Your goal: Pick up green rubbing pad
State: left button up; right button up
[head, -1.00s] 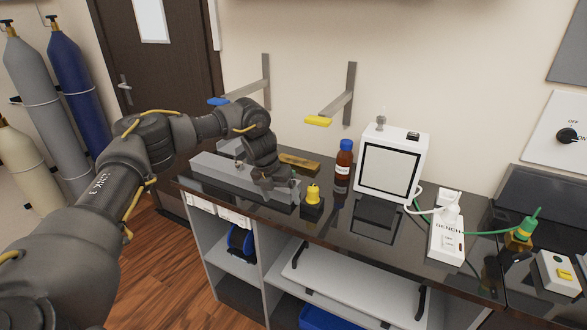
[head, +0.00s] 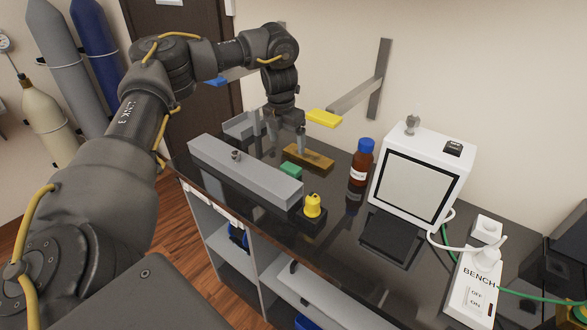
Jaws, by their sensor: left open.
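The green rubbing pad (head: 291,170) is a small green block on the dark bench top, between the long grey metal bar and the brown wooden block. My left gripper (head: 287,148) points down above and slightly behind the pad, apart from it. One finger shows in front of the wooden block; the jaws are open and nothing shows between them. My right gripper does not show.
The grey bar (head: 243,172) lies in front of the pad. The wooden block (head: 308,157) lies behind it. A yellow-topped item (head: 312,206), a brown bottle (head: 361,163) and a white instrument (head: 424,178) stand to the right. A yellow pad (head: 324,118) is at a wall bracket.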

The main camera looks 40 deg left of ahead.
aim_at(291, 167)
pick_arm(q)
jog(key=f, duration=0.3)
jog(key=shift+w+f, duration=0.35)
jog(key=shift+w, duration=0.05)
jog(key=shift+w+f+b, duration=0.2)
jog(key=shift+f+b, duration=0.15)
jog(key=shift+f, duration=0.45)
jog(key=shift+s, duration=0.1)
jog(key=f, duration=0.1)
jog(key=f+p, duration=0.1)
jog(key=f, duration=0.2)
jog(key=shift+w+f+p, duration=0.1)
jog(key=shift+w+p, duration=0.2)
jog(key=shift+f, duration=0.4)
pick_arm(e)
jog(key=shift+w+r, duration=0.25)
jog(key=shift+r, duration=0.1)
